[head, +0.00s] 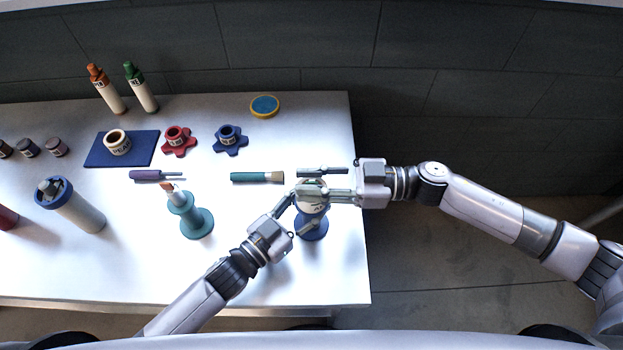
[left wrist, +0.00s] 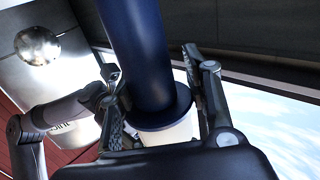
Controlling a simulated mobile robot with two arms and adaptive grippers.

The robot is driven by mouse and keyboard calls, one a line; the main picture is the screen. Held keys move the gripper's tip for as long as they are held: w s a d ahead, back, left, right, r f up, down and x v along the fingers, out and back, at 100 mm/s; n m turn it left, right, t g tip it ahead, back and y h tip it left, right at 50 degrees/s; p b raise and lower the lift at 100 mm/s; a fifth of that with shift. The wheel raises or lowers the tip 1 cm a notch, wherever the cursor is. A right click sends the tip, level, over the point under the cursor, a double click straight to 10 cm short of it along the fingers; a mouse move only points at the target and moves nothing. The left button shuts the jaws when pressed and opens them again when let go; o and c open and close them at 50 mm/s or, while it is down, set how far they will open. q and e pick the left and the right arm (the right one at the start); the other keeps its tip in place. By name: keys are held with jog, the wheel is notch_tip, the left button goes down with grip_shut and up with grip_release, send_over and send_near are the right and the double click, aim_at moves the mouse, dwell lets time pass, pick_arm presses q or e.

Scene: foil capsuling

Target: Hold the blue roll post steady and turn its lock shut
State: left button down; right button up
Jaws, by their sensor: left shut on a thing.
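The blue roll post (head: 315,233) stands upright near the table's right edge, with a white labelled roll (head: 319,208) on it. In the left wrist view the blue post (left wrist: 138,50) runs between my left fingers, with a flange and a white part below. My left gripper (head: 299,214) is shut on the post; its fingers (left wrist: 162,105) lie on either side. My right gripper (head: 312,183) comes in from the right over the post's top, its fingers spread apart. They largely hide the lock, so I cannot tell how it is turned.
A teal post (head: 196,222) stands to the left. A green-handled brush (head: 255,177) lies close behind the grippers, with a purple-handled tool (head: 150,175) further left. Red (head: 179,141) and blue (head: 230,139) star-shaped holders stand behind. The table's right edge (head: 362,255) is close.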

jog(key=shift+c, duration=0.4)
grip_shut()
